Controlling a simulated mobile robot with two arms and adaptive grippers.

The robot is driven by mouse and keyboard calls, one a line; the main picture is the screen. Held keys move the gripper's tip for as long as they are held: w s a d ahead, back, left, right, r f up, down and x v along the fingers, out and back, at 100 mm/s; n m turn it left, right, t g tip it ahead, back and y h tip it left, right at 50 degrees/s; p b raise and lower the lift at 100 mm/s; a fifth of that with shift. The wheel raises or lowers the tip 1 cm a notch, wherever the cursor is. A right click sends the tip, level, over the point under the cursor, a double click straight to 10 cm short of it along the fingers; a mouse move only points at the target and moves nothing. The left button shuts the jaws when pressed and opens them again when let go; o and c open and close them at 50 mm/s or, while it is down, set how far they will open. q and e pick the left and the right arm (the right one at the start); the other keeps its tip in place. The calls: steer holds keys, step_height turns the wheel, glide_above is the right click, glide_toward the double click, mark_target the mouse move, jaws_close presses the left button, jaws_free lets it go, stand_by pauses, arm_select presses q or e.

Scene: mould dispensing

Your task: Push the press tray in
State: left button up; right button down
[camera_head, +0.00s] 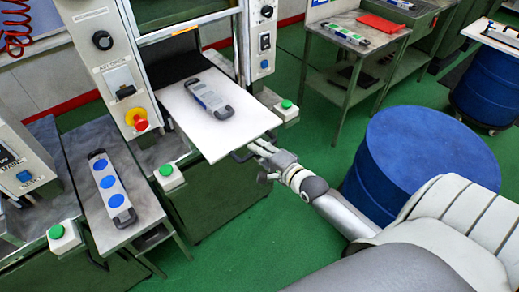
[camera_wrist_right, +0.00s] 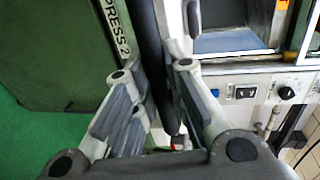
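The white press tray (camera_head: 233,136) sticks out of the front of the press, over the green floor. A grey mould with dark end handles (camera_head: 210,97) lies on it. A dark handle (camera_head: 243,155) is at the tray's front edge. My right gripper (camera_head: 258,149) is at this handle. In the right wrist view, the fingers of the right gripper (camera_wrist_right: 160,88) sit on both sides of a dark bar (camera_wrist_right: 152,45), which looks like the handle, and appear closed on it. My left gripper is not in view.
The press opening (camera_head: 176,62) is dark behind the tray. Green buttons (camera_head: 286,104) stand either side of the tray. A side table (camera_head: 92,215) at left holds a mould with blue discs (camera_head: 110,184). A blue drum (camera_head: 424,150) stands close to my right arm.

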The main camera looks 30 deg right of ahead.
mark_target(247, 137)
stand_by(0.3)
steer(key=r+b+x, duration=0.1)
steer(key=x, duration=0.5)
steer(key=r+b+x, duration=0.1)
steer(key=b+x, duration=0.1)
steer(key=x, duration=0.3)
steer(key=r+b+x, duration=0.1)
steer(key=x, duration=0.5)
steer(key=shift+w+a+r+b, duration=0.1)
steer(key=shift+w+b, duration=0.1)
steer(key=shift+w, duration=0.15)
steer(key=shift+w+a+r+b, duration=0.1)
steer(key=shift+w+r+b, duration=0.1)
steer(key=shift+w, duration=0.15)
steer(key=c, duration=1.5)
jaws_free()
steer(key=shift+o, duration=0.2)
steer(key=v, duration=1.2)
steer(key=shift+d+f, duration=0.1)
